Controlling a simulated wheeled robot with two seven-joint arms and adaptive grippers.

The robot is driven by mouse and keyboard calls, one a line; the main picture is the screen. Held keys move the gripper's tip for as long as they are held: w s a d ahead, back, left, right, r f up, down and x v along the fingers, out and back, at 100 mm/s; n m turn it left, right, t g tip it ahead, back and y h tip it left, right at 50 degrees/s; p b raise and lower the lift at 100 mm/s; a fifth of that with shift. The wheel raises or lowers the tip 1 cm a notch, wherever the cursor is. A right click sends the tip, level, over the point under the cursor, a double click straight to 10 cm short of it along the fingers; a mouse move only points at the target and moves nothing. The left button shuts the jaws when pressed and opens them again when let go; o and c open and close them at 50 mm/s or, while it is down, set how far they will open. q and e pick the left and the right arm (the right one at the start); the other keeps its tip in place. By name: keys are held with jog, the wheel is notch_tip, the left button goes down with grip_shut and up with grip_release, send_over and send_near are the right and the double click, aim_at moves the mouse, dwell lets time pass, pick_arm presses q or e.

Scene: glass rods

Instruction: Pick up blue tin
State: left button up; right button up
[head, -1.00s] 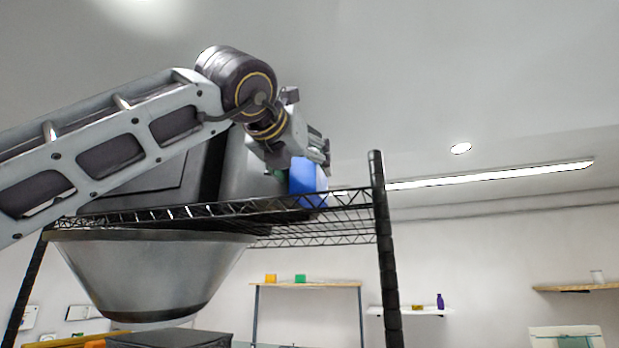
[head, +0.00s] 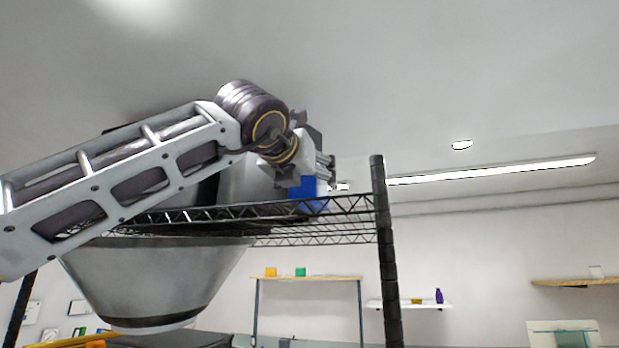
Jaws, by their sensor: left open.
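The blue tin (head: 307,197) stands on the top wire shelf of a black rack, near its right end. My left gripper (head: 308,177) is at the tin, in front of and over its upper part, and hides much of it. The gripper is open. I cannot tell whether its fingers touch the tin. My right gripper is not in view.
The black rack's shelf edge (head: 230,213) and right post (head: 384,250) are close to my left arm. A grey container (head: 240,180) stands left of the tin. A metal bowl-shaped thing (head: 155,275) is below the shelf. Wall shelves are far behind.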

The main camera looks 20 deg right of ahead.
pick_arm(q)
jog(key=shift+w+d, duration=0.15)
jog(key=shift+w, duration=0.1)
dwell(0.3)
jog(key=c, duration=1.4)
